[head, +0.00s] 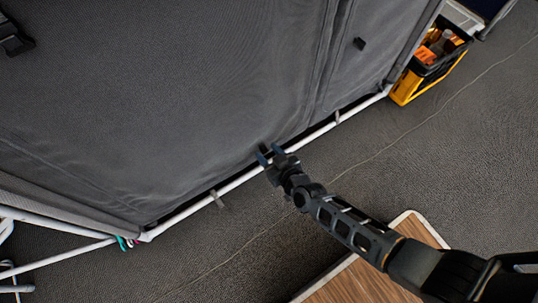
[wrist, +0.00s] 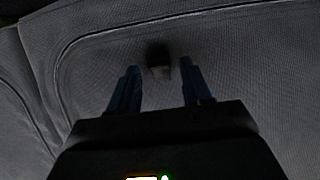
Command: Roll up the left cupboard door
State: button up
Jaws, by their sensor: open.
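The cupboard is a grey fabric unit on a white tube frame. Its left door (head: 150,90) is a large fabric panel that hangs down, with its lower edge close to the bottom tube. My gripper (head: 270,154) is at this lower edge, with two bluish fingers apart. In the wrist view, a small dark tab (wrist: 158,62) on the fabric (wrist: 240,60) shows between the open fingers, slightly beyond their tips. I cannot tell whether the fingers touch it. In the head view the gripper mostly hides this tab.
The white bottom tube (head: 248,176) runs just below the door. Another dark tab (head: 360,43) is on the fabric right of the seam. A yellow and black crate (head: 410,86) with items stands at the far right. A wooden board (head: 345,283) lies below my arm. Grey floor is clear around it.

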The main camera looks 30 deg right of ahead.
jog(key=shift+c, duration=0.2)
grip_shut()
dwell(0.3)
